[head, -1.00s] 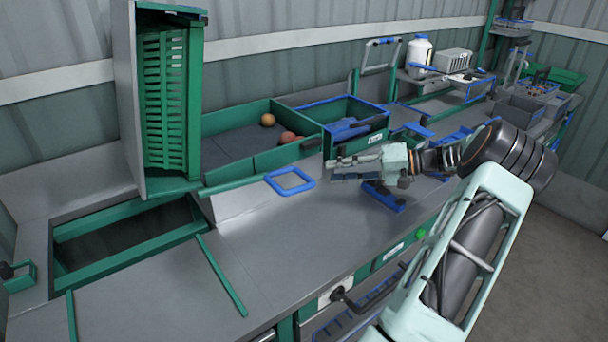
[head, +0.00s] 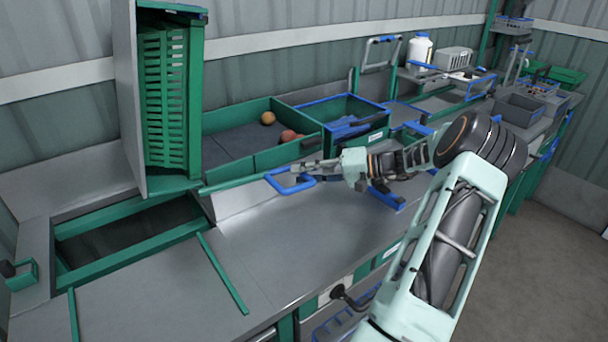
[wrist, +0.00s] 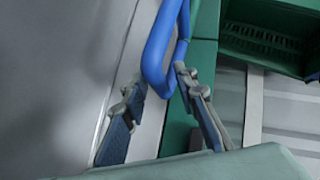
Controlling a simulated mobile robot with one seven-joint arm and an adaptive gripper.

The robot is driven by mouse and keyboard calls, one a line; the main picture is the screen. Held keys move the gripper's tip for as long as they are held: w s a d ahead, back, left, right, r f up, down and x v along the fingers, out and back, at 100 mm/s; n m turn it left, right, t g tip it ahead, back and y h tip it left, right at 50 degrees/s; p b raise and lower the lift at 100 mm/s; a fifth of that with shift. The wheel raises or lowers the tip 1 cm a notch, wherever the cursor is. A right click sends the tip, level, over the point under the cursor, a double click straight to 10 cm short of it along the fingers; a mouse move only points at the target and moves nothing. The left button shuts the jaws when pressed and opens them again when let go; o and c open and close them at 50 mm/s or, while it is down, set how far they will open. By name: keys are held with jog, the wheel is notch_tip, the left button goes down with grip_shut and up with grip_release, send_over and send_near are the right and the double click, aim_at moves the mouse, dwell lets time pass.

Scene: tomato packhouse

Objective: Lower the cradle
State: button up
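The cradle (head: 126,100) is a grey-backed frame standing upright at the left, with a green slatted crate (head: 166,95) in it. Below it is a rectangular green-rimmed opening (head: 130,244) in the bench. A blue loop handle (head: 288,187) stands out over the bench, right of the cradle. My gripper (head: 308,172) is at the right side of this loop. In the wrist view my gripper (wrist: 158,86) has its fingers apart, with the blue loop (wrist: 155,58) between their tips. The loop looks close to the right finger; I cannot tell whether they touch.
A green-walled tray (head: 232,146) with a few orange-red tomatoes lies behind the loop. A blue-rimmed green bin (head: 345,108) stands beside it. A thin green strip (head: 222,273) lies on the bench. The front middle of the bench (head: 300,240) is clear.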

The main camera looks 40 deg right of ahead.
grip_shut()
